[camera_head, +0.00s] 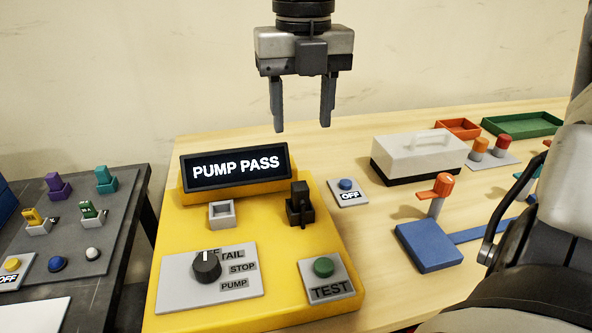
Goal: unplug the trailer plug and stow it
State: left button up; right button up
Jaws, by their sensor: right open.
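A yellow tester box (178,270) stands at the front of the wooden table. Its display (235,167) reads "PUMP PASS". A black plug-like piece (299,205) stands upright on the right of the box top; I take it to be the trailer plug, but cannot see what it sits in. A grey square socket or holder (222,214) to its left looks empty. My right gripper (301,122) is open and empty, pointing down, above and behind the box and apart from the black piece. My left gripper is not in view.
The box carries a black dial (207,266) with TAIL, STOP and PUMP labels and a green TEST button (323,267). To the right are a blue OFF button (346,185), a white lidded case (419,151) and an orange-handled lever (436,190). A dark panel (75,265) stands left.

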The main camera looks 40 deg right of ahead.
aim_at(301, 187)
notch_tip(301, 187, down, 15)
jog(key=shift+r, duration=0.2)
dwell(0.3)
grip_shut()
jog(key=shift+w+r, duration=0.1)
jog(key=shift+r+p, duration=0.1)
jog(key=shift+p, duration=0.2)
jog(key=shift+r+p, duration=1.05)
jog(key=shift+r, duration=1.4)
